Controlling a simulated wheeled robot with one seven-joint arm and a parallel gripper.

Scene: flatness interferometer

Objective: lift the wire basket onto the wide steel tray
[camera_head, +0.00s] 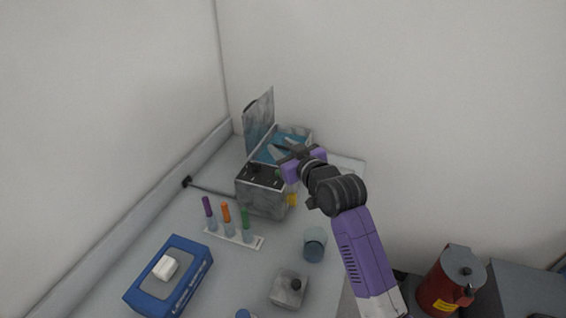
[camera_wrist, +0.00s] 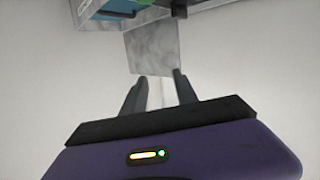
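I cannot make out a wire basket in either view. A grey bath unit (camera_head: 262,200) with blue liquid (camera_head: 270,153) and a raised lid (camera_head: 259,122) stands at the back of the table. My gripper (camera_head: 282,147) is over the bath's right part and hides some of its opening. Its two fingers stand apart with nothing between them, as the wrist view (camera_wrist: 158,88) shows. Beyond them there is a grey marbled panel (camera_wrist: 153,46), with a blue patch (camera_wrist: 115,6) at the upper left. I cannot identify the wide steel tray; a pale edge (camera_head: 350,164) shows behind my arm.
A red canister (camera_head: 447,282) is at right. Walls rise behind.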

